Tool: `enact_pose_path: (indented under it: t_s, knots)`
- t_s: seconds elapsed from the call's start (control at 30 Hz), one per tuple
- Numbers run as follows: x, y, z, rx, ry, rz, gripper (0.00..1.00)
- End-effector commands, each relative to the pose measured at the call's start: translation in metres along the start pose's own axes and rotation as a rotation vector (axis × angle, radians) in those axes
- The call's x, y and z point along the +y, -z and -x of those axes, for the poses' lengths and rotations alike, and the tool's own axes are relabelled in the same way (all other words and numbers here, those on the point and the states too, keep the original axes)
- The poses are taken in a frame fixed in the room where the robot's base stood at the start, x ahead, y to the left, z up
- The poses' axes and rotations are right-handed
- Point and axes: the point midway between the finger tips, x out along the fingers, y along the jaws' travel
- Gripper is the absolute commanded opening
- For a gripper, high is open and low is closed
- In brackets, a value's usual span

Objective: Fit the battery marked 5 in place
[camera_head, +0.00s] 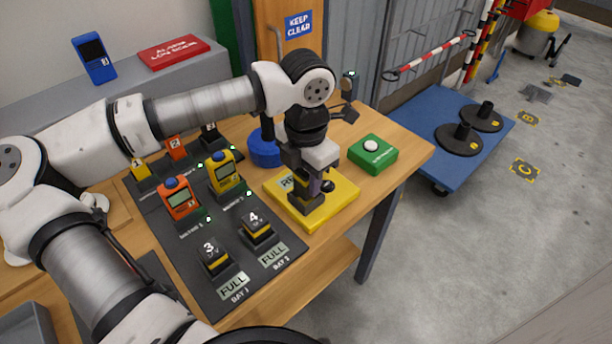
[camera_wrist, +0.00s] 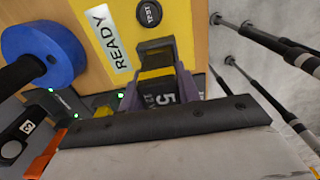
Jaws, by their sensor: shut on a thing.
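My gripper (camera_head: 318,184) is over the yellow test block (camera_head: 341,205) in the head view. In the wrist view its purple fingers (camera_wrist: 160,84) are shut on the battery marked 5 (camera_wrist: 163,96), a dark block with a yellow band. The battery's far end is at a dark slot by the edge of the yellow block (camera_wrist: 185,22). I cannot tell whether it is seated or only touching. The block has a READY label (camera_wrist: 106,38) and a black TEST button (camera_wrist: 149,13). In the head view my gripper mostly hides the battery.
Batteries 3 (camera_head: 214,258) and 4 (camera_head: 257,230) stand in the dark charger board's bays marked FULL. Orange (camera_head: 181,200) and yellow (camera_head: 223,173) handhelds stand behind. A blue round thing (camera_head: 264,150) and a green button box (camera_head: 372,154) flank the block closely.

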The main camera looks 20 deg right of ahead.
Motion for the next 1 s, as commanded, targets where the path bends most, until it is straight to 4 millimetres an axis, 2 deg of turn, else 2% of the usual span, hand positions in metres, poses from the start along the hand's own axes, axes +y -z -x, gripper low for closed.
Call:
enact_pose_path:
  t_s: [1.0]
  knots:
    - [0.0002,-0.0002,-0.0057,-0.001,-0.001,0.000,0.01]
